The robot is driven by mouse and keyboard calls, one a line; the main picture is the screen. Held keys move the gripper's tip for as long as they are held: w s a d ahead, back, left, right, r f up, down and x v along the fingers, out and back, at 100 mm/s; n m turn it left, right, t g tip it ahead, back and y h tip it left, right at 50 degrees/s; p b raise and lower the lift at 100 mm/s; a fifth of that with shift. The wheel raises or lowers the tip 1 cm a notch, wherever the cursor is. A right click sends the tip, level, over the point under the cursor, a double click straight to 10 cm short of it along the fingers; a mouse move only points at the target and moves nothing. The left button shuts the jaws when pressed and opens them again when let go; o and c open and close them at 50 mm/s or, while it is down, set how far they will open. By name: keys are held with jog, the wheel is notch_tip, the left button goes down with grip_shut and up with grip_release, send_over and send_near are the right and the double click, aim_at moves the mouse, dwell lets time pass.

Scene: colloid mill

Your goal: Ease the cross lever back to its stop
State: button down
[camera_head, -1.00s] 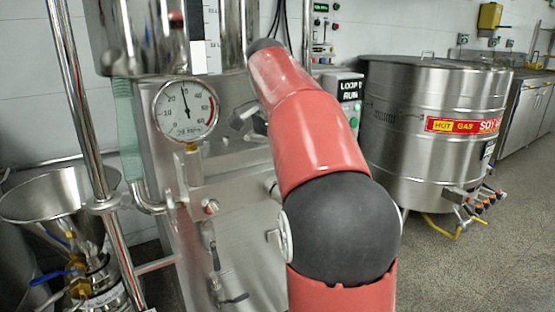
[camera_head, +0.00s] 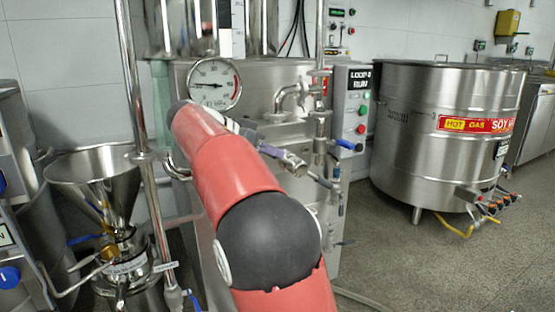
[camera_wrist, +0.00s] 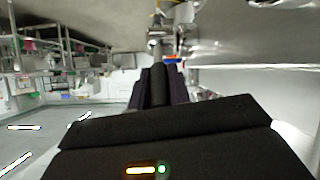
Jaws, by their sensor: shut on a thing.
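In the head view a thin lever (camera_head: 319,179) runs from the fingertips down right to the upright pipe. The grip itself is mostly covered by the fingers, and I cannot tell where the lever's stop is.
A round gauge (camera_head: 214,84) on the cabinet has its needle pointing left, low on the scale. A steel hopper (camera_head: 97,165) stands left, a large kettle (camera_head: 440,130) right. Floor is free at the lower right.

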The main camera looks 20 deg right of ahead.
jog(key=shift+a+f+h+b, duration=0.45)
jog(key=shift+f+h+b, duration=0.3)
jog(key=shift+b, duration=0.45)
jog(key=c, duration=1.3)
grip_release()
jog(key=shift+r, duration=0.1)
jog(key=shift+r, duration=0.1)
notch_tip(320, 180, up, 20)
jog(key=p, duration=0.8)
